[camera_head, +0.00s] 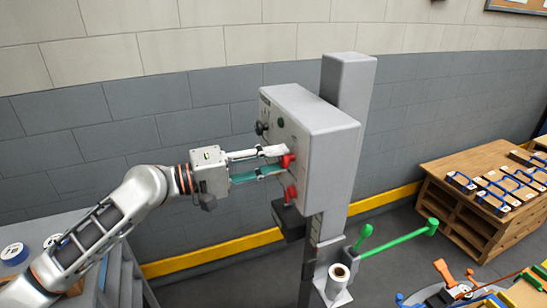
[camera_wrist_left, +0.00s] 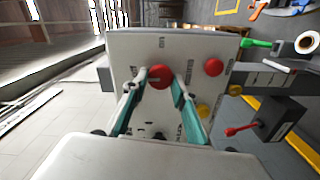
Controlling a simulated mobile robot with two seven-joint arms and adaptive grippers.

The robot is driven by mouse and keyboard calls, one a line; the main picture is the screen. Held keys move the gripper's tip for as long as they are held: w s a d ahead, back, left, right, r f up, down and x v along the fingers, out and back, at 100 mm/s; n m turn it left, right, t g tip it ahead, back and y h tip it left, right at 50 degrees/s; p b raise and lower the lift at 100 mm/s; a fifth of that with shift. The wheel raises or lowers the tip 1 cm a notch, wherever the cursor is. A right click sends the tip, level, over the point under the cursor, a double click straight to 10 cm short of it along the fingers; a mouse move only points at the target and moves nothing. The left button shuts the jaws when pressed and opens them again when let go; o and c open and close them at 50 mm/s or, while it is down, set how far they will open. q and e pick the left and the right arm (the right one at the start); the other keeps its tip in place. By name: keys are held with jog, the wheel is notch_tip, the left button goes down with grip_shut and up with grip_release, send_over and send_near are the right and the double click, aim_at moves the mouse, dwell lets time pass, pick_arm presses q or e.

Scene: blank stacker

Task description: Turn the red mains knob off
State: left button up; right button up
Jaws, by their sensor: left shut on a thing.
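A grey control box (camera_head: 318,122) is mounted on a grey post, with its panel facing left in the head view. The red mains knob (camera_head: 288,160) is on this panel. It also shows in the left wrist view (camera_wrist_left: 160,77), round and between the two fingertips. My left gripper (camera_head: 276,161) reaches in from the left, its fingers shut on the red knob; the left wrist view shows the same gripper (camera_wrist_left: 161,84). The knob's pointer and label are too small to read. A second red control (camera_head: 290,194) sits just below it, apart from the fingers. My right gripper is not in view.
Dark knobs (camera_head: 262,128) sit on the panel's far side. A green lever (camera_head: 400,238) and a paper roll (camera_head: 338,275) are at the post's lower right. A wooden crate table (camera_head: 465,225) stands at right. The space left of the panel holds only my arm.

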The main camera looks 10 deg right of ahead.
pick_arm(q)
jog(key=shift+w, duration=0.1)
jog(key=o, duration=1.1)
jog(key=shift+a, duration=0.15)
jog(key=a, duration=0.4)
jog(key=s+a, duration=0.1)
jog(key=a, duration=0.2)
jog(key=s+a, duration=0.1)
jog(key=a, duration=0.3)
jog(key=shift+s+a, duration=0.2)
jog(key=shift+a, duration=0.1)
